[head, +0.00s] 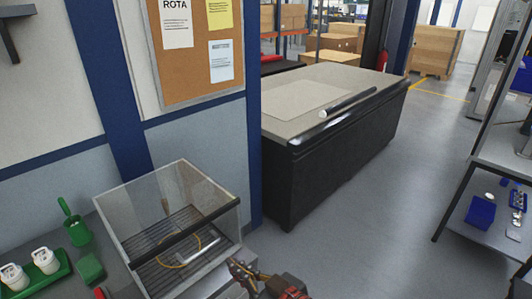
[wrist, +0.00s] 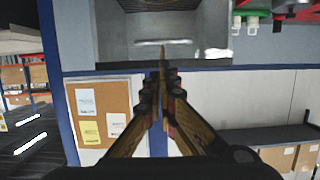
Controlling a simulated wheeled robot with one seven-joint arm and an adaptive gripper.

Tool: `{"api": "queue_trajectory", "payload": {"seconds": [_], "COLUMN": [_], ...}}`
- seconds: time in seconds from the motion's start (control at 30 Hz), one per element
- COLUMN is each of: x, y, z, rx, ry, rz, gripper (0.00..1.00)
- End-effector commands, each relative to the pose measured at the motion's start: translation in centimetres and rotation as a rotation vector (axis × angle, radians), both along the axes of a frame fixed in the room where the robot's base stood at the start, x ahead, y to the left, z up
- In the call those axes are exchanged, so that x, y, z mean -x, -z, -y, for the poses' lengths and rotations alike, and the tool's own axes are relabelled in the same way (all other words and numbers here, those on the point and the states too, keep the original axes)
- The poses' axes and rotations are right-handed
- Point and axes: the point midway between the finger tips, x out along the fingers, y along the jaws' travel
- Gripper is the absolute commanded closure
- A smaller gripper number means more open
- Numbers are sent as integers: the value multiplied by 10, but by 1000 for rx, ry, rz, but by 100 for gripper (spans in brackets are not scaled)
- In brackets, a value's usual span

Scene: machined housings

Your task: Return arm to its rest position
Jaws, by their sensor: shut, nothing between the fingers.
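My gripper (head: 240,268) is at the bottom middle of the head view, just right of the front corner of a clear-walled box (head: 205,182). In the wrist view my gripper (wrist: 162,62) has its fingers together, with nothing between them. Part of my arm shows below it in the head view. The rest of the arm is out of frame.
The box holds a yellow cable and a metal cylinder (head: 200,248) on a slatted floor. A black-sided bench (head: 335,160) stands behind. Grey floor (head: 390,230) at right is clear; a shelf (head: 492,226) stands beyond.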

Motion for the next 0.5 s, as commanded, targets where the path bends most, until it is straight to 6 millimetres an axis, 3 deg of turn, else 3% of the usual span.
{"api": "queue_trajectory", "payload": {"seconds": [0.17,0.3,0.5], "x": [-9,-16,-2], "y": [32,66,76], "z": [24,73,156], "rx": [141,323,513], "ry": [64,197,403], "rz": [-31,-127,-324], "gripper": [100,100,100]}}
